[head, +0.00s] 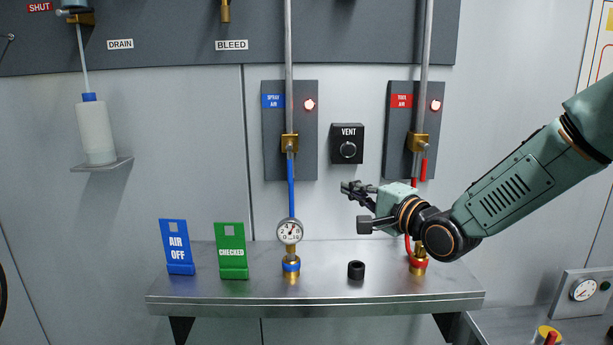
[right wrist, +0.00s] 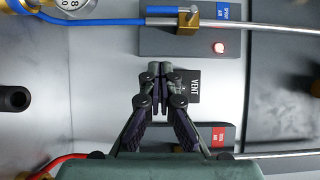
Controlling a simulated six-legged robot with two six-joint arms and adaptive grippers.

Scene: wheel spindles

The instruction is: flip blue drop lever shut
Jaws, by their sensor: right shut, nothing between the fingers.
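The blue drop lever (right wrist: 162,10) hangs down from the brass valve (head: 289,143) under the blue SPRAY AIR label, lying along the pipe. In the head view I cannot separate it clearly from the blue hose (head: 291,195). The valve also shows at the top of the right wrist view (right wrist: 188,20). My right gripper (head: 347,187) is shut and empty, to the right of and a little below the blue lever, just under the VENT knob. It also shows in the right wrist view (right wrist: 161,70), apart from the lever. My left gripper is not in view.
The VENT box (head: 347,144) is close above my right gripper. A red lever (head: 423,169) hangs on the right panel.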

